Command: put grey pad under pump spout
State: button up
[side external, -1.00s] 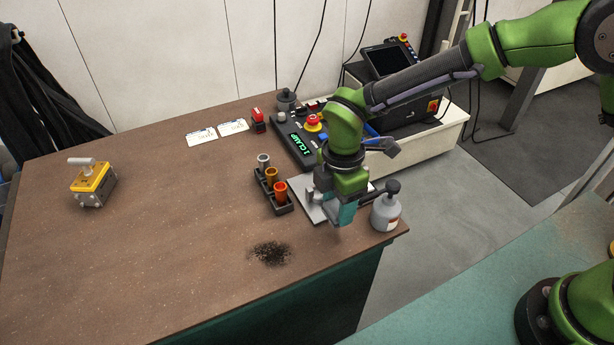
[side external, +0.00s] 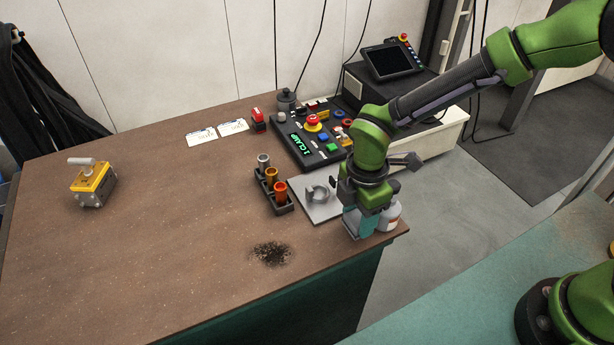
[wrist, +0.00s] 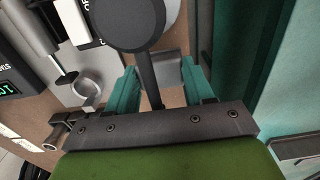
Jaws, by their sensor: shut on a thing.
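The pump bottle (side external: 393,216) is whitish and stands at the right front corner of the bench, partly hidden behind my gripper (side external: 361,228). In the wrist view its round dark pump head (wrist: 128,18) is at the top, and the dark spout (wrist: 149,80) runs down between my teal fingers. The grey pad (wrist: 173,66) shows between the fingertips, beside and seemingly below the spout. My gripper is shut on the pad, low near the bench top. The side view hides the pad, and I cannot tell whether it touches the bench.
A grey plate with a ring clamp (side external: 316,198) lies just left of my gripper. A rack of coloured cups (side external: 272,190) is beyond it. A control box (side external: 309,140) stands behind. Dark grit (side external: 271,253) lies at the front. The bench's left half is mostly clear.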

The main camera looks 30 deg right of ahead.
jog(key=shift+f, duration=0.3)
jog(key=o, duration=1)
jog(key=shift+r, duration=0.1)
notch_tip(320, 180, up, 12)
jog(key=shift+f, duration=0.1)
jog(key=shift+d+r, duration=0.15)
jog(key=shift+r, duration=0.55)
jog(key=s+d+r+m+t+y, duration=0.1)
jog(key=s+d+r+m+t, duration=0.2)
jog(key=d+m, duration=0.5)
jog(key=s+d+r+m+t+y, duration=0.1)
jog(key=s+d+r+m+t, duration=0.3)
jog(key=s+d+m, duration=0.4)
jog(key=shift+d+r+m, duration=0.65)
jog(key=shift+d+m, duration=0.05)
jog(key=shift+m, duration=2.4)
